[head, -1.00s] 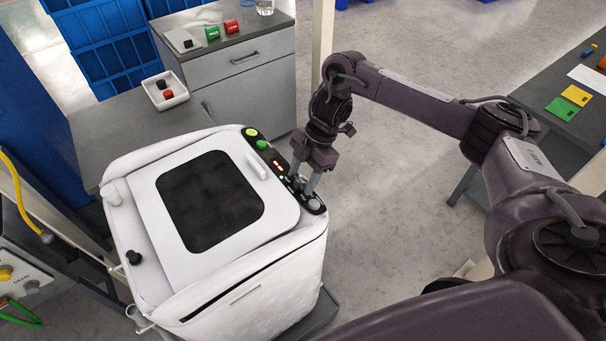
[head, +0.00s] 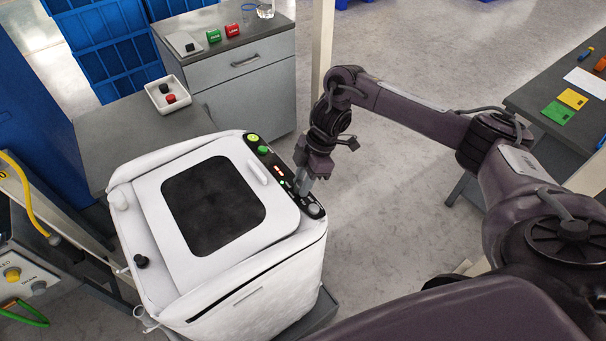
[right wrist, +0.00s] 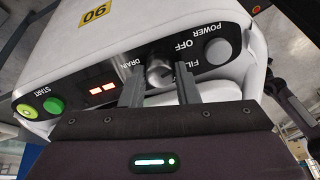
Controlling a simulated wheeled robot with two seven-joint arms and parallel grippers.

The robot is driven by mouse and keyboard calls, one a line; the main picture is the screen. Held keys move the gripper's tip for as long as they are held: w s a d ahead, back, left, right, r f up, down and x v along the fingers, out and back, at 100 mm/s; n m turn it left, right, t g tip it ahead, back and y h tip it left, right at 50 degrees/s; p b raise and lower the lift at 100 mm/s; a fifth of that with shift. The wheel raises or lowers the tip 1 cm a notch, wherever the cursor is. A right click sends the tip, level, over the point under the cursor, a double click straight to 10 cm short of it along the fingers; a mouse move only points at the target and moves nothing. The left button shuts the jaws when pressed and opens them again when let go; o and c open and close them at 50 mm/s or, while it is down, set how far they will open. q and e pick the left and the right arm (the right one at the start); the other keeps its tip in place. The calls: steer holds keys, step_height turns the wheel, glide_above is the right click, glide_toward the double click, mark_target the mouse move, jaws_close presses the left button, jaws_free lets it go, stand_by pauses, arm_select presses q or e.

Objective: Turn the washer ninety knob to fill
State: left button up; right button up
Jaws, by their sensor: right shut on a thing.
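The white washer (head: 262,272) stands in the middle of the head view, with a dark window in its lid. Its black control panel (head: 271,162) runs along its right edge. In the right wrist view the grey knob (right wrist: 158,70) sits on the panel among the labels DRAIN, OFF and FILL. My right gripper (right wrist: 160,88) is shut on the knob, one finger on each side. In the head view my right gripper (head: 303,186) is at the panel and hides the knob. I cannot tell which label the knob points to. My left gripper is not in view.
The panel also has a green START button (right wrist: 53,106), a yellow-green button (right wrist: 27,111), a red display (right wrist: 103,90) and a grey POWER button (right wrist: 218,51). A grey cabinet (head: 240,90) stands behind. A table (head: 535,95) is at right; open floor lies between.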

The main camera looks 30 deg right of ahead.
steer(key=m+p, duration=0.3)
steer(key=p, duration=0.1)
steer(key=m+p, duration=0.1)
steer(key=m, duration=0.1)
steer(key=shift+r+m+p, duration=0.3)
steer(key=shift+p, duration=0.1)
steer(key=shift+f+m+t+p, duration=0.15)
steer(key=shift+m+t+p, duration=0.15)
steer(key=shift+m+p, duration=1.3)
steer(key=o, duration=1)
steer(key=shift+f, duration=0.1)
steer(key=shift+b+v, duration=0.95)
steer(key=shift+v, duration=2.95)
